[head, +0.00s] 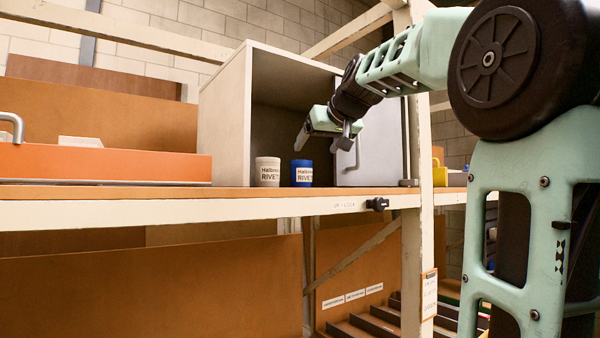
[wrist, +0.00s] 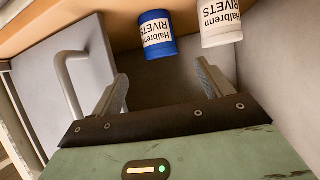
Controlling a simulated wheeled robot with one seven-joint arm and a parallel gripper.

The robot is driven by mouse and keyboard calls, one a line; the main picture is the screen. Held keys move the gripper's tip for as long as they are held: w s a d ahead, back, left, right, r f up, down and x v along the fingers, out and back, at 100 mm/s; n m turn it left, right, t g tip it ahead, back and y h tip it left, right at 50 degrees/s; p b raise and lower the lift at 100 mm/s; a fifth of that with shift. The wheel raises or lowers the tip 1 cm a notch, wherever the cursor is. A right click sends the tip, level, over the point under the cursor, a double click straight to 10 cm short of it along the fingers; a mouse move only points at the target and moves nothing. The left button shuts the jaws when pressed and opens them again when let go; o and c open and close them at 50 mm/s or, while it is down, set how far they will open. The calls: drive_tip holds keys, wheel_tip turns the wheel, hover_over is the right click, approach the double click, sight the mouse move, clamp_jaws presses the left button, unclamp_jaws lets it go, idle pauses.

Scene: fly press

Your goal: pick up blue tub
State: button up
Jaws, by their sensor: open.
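The blue tub (head: 302,173) stands upright on the shelf at the front of an open grey cabinet, with a white label reading "Halbrenn RIVETS". In the wrist view the blue tub (wrist: 157,36) shows near the top, ahead of the jaws and apart from them. A white tub (head: 267,172) with a similar label stands just left of it in the head view; it is to the right of it in the wrist view (wrist: 220,22). My gripper (head: 345,137) is above and right of the blue tub, in front of the cabinet opening. Its fingers (wrist: 160,82) are spread and empty.
The grey cabinet (head: 222,130) has its door (head: 375,155) swung open to the right, with a bar handle close to my gripper. An orange case (head: 110,163) lies on the shelf at left. A yellow mug (head: 440,176) stands at right.

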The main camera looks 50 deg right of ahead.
sight(299, 170)
drive_tip(key=p+x, duration=0.4)
drive_tip(key=x, duration=0.9)
drive_tip(key=shift+w+d+f, duration=0.1)
drive_tip(key=shift+w, duration=0.1)
drive_tip(key=c, duration=1.1)
drive_tip(key=shift+c, duration=1.2)
